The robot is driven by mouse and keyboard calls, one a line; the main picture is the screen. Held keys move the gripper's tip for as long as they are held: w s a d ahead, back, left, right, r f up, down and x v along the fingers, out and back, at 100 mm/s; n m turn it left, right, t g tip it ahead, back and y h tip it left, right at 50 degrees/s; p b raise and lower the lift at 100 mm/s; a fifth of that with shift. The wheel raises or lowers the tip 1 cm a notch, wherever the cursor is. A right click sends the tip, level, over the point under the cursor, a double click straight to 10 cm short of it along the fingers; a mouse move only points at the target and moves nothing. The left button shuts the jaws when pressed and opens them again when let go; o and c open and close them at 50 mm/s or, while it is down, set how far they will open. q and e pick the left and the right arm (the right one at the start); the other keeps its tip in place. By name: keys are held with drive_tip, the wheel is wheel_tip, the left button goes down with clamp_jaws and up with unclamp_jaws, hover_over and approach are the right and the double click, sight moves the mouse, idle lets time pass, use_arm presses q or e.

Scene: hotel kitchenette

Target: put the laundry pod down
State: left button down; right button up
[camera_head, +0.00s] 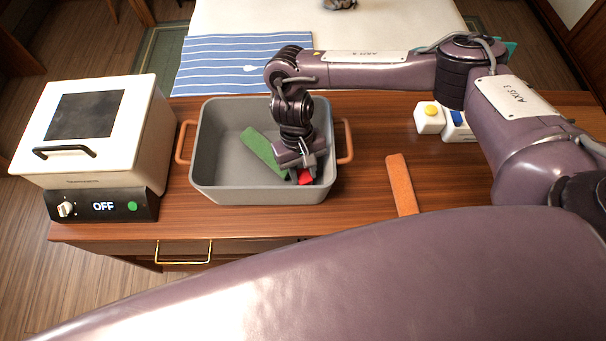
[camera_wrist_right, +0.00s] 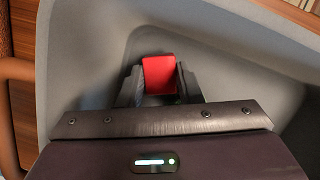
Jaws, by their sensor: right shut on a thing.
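The laundry pod is a small red block (camera_head: 305,177), low inside the grey tub (camera_head: 199,165) near its front right corner. My right gripper (camera_head: 303,172) points down into the tub and is shut on the pod. In the right wrist view the red pod (camera_wrist_right: 159,75) sits between the two dark fingers (camera_wrist_right: 160,88), with the grey tub wall (camera_wrist_right: 90,50) around it. I cannot tell whether the pod touches the tub floor. My left gripper is not in view.
A green strip (camera_head: 262,150) leans inside the tub. A white appliance marked OFF (camera_head: 90,120) stands on the left. An orange strip (camera_head: 401,183) and boxes with yellow (camera_head: 430,117) and blue (camera_head: 457,122) tops are on the right. A striped cloth (camera_head: 225,65) lies behind.

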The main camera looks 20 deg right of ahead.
drive_tip(key=shift+f, duration=1.1)
drive_tip(key=shift+f, duration=0.1)
drive_tip(key=o, duration=0.9)
drive_tip(key=shift+o, duration=0.2)
drive_tip(key=p+v, duration=0.1)
drive_tip(key=v, duration=1.1)
drive_tip(key=shift+r, duration=0.2)
